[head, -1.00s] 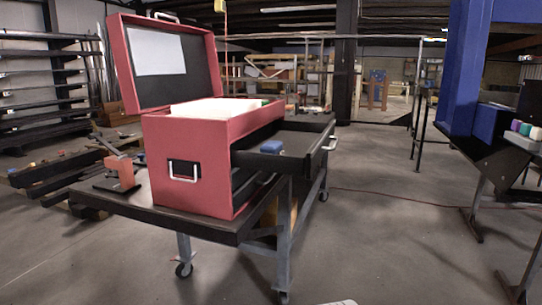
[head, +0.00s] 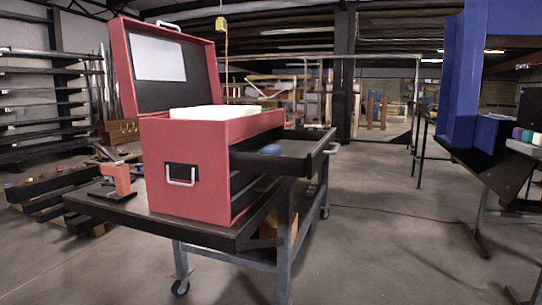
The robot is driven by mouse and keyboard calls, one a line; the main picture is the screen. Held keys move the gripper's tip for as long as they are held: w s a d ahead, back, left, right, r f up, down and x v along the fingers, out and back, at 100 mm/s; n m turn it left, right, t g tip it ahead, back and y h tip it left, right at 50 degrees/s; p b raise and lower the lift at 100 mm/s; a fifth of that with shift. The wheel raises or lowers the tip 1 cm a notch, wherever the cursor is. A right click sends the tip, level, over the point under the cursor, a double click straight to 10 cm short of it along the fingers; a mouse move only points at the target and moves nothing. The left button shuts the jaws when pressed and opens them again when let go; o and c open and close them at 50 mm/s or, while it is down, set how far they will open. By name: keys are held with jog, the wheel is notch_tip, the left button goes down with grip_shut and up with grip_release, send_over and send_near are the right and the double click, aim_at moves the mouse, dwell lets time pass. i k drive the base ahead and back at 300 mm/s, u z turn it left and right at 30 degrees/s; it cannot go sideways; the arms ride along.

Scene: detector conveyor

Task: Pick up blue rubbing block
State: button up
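The blue rubbing block (head: 271,150) lies inside the open drawer (head: 312,165) of a red toolbox (head: 212,150). Only its upper part shows above the drawer's dark side wall. The drawer is pulled out to the right and has a light handle at its end. The toolbox stands on a dark-topped wheeled cart, with its lid raised. My gripper is not in view.
The cart (head: 195,232) carries an orange tool (head: 117,180) at its left end. A dark shelf rack (head: 50,95) is at the left. At the right stands a blue-framed machine (head: 480,130) with coloured items on it. The floor between cart and machine is clear.

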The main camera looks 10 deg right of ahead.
aim_at(271, 150)
jog(key=z, duration=1.2)
jog(key=i, duration=1.1)
jog(key=u, duration=3.45)
